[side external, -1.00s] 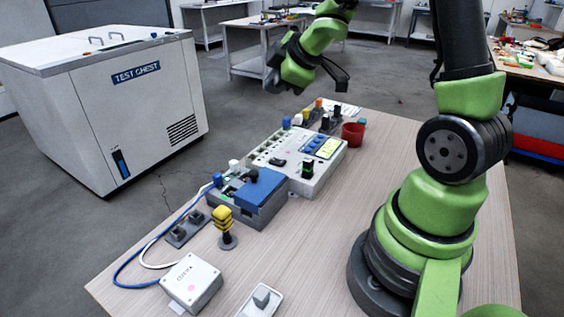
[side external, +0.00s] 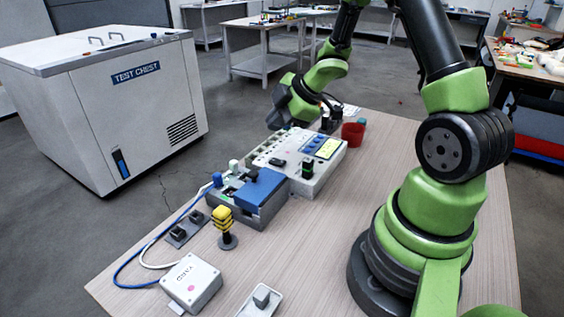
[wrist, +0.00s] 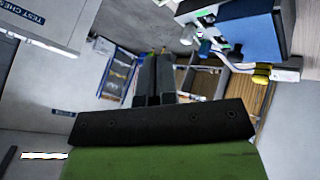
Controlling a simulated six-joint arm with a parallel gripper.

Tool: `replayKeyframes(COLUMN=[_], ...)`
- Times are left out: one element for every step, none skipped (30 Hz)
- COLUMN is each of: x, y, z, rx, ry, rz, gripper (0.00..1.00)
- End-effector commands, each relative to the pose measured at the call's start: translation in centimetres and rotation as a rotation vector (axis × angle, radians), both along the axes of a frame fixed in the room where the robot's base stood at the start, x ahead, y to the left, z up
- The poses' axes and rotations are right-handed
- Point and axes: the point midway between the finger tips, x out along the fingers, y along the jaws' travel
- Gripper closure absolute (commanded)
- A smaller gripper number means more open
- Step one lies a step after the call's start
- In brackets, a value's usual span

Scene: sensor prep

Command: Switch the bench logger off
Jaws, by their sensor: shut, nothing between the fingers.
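The bench logger appears to be the white box (side external: 285,163) in the middle of the table, with blue buttons (side external: 312,142) and a lit yellow-green display (side external: 327,148). A black knob-like part (side external: 307,166) stands at its near side. My gripper (side external: 274,125) is low over the far-left edge of this box in the side view; I cannot tell whether it touches. In the wrist view, the two dark fingers (wrist: 153,77) are together and empty. A switch on the logger cannot be made out.
A grey unit with a blue lid (side external: 261,187) adjoins the box and shows in the wrist view (wrist: 250,38). A red cup (side external: 352,134) is behind right.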

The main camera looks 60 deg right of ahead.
Motion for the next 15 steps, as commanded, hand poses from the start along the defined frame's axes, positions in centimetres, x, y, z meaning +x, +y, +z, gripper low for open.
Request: replayKeyframes(x=[-0.2,-0.3,-0.3,-0.4,-0.4,-0.5,-0.6,-0.6,-0.6,-0.7,-0.7,-0.7,-0.8,-0.8,-0.8], y=[0.0,0.0,0.0,0.0,0.0,0.0,0.0,0.0,0.0,0.0,0.0,0.0,0.0,0.0,0.0], z=[-0.9,-1.3,-1.9,-2.4,-2.8,-3.3,-3.7,-4.1,-4.6,-4.9,-5.2,-5.5,-5.7,-5.9,-6.2], rx=[0.003,0.001,0.004,0.005,0.005,0.004,0.002,0.001,0.002,0.001,0.001,0.001,0.001,0.001,-0.001], ry=[0.006,0.007,0.007,0.007,0.005,0.006,0.006,0.006,0.005,0.005,0.005,0.004,0.003,0.003,0.003], rz=[-0.003,-0.004,-0.002,-0.003,-0.003,-0.002,-0.004,-0.005,-0.003,-0.002,-0.002,-0.001,-0.001,-0.001,-0.002], gripper=[1.00,1.00,1.00,1.00,1.00,1.00,1.00,1.00,1.00,1.00,1.00,1.00,1.00,1.00,1.00])
